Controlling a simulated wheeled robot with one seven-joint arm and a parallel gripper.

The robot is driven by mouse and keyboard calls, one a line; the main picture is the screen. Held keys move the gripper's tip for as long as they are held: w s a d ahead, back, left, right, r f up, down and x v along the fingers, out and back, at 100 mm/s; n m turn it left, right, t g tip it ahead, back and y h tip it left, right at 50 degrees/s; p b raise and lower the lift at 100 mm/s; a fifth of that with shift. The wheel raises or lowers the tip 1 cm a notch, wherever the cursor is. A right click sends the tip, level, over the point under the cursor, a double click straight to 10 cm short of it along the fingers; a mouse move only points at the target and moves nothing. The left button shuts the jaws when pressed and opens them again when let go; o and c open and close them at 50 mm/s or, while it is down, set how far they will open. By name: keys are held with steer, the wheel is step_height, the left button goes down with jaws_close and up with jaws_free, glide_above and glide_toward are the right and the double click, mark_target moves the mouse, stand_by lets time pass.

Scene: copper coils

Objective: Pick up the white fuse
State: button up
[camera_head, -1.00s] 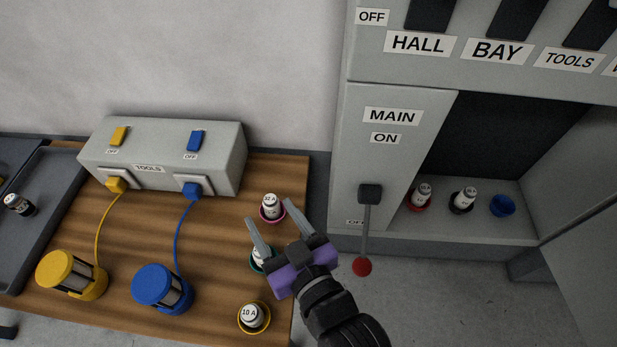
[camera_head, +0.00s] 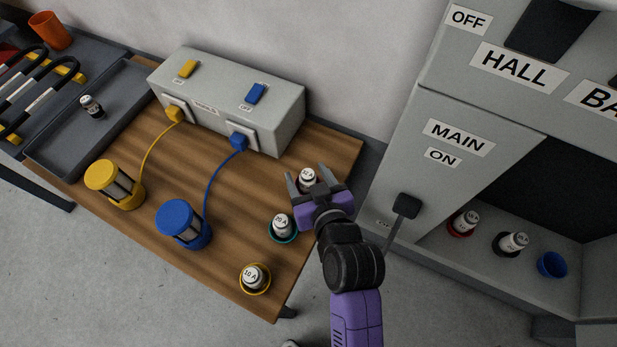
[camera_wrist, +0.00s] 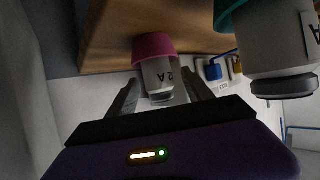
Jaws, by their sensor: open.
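Several white fuses are in view. One fuse (camera_head: 308,176) stands beyond my gripper (camera_head: 307,172); its pink cup is mostly hidden in the head view. In the wrist view, this fuse (camera_wrist: 160,78) sits in the pink cup (camera_wrist: 153,46), between the two open fingers of my gripper (camera_wrist: 162,92), with nothing clamped. A fuse marked 20 A (camera_head: 281,224) stands in a teal cup (camera_head: 284,239) just left of my gripper. A fuse marked 10 A (camera_head: 254,275) stands in a yellow-rimmed cup (camera_head: 242,286) at the table's front corner.
A dark-topped fuse (camera_head: 92,107) lies in the grey tray (camera_head: 58,151). The cabinet's main lever (camera_head: 405,206) is close right of my gripper.

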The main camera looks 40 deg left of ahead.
steer(key=shift+x, duration=1.45)
jaws_close()
steer(key=shift+r, duration=0.15)
